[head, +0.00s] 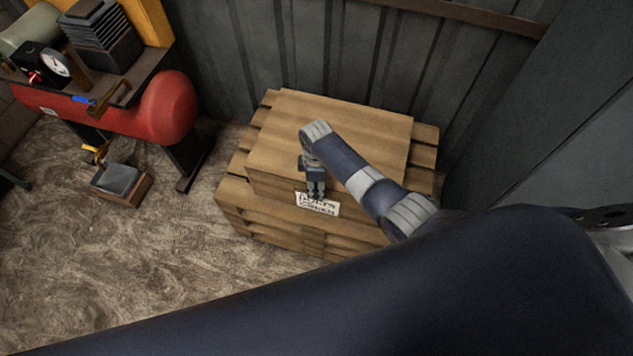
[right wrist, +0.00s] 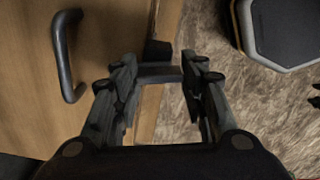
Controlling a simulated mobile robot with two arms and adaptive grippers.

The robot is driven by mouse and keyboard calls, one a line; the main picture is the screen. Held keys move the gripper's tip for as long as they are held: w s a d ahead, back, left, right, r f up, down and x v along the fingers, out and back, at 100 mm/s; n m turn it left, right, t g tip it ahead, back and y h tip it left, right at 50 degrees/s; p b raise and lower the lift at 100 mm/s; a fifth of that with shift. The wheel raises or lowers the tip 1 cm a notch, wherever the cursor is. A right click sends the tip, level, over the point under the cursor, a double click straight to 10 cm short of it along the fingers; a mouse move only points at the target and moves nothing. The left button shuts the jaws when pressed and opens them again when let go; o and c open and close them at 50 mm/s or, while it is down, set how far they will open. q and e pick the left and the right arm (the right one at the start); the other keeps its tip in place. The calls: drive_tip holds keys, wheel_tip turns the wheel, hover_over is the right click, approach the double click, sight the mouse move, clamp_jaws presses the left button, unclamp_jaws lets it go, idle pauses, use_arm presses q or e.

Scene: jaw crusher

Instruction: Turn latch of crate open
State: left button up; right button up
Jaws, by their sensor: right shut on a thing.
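The wooden crate (head: 265,135) stands against the wall in the head view, with a paper label (head: 322,206) on its front. My right gripper (head: 316,194) points down at the front edge of the crate, by the label. In the right wrist view, the dark latch (right wrist: 158,73) at the crate's edge lies between the fingertips of my right gripper (right wrist: 160,78), which is shut on it. A dark curved handle (right wrist: 66,62) is on the wooden surface to the left. The latch is hidden in the head view. My left gripper is not in view.
A red tank (head: 165,108) with machinery on top stands at the left. A small grey-topped block (head: 118,181) lies on the floor. A corrugated wall (head: 310,50) is close behind the crate. The floor at the front left is clear.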

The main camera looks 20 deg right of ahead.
sight(316, 186)
drive_tip(key=n, duration=0.3)
drive_tip(key=shift+n+p, duration=0.35)
drive_tip(key=shift+n, duration=0.05)
drive_tip(key=n, duration=0.3)
drive_tip(key=shift+n, duration=0.3)
drive_tip(key=n, duration=0.4)
drive_tip(key=shift+n+b, duration=0.55)
drive_tip(key=shift+n, duration=1.35)
drive_tip(key=o, duration=1.1)
drive_tip(key=shift+c, duration=0.2)
wheel_tip(316, 186, up, 12)
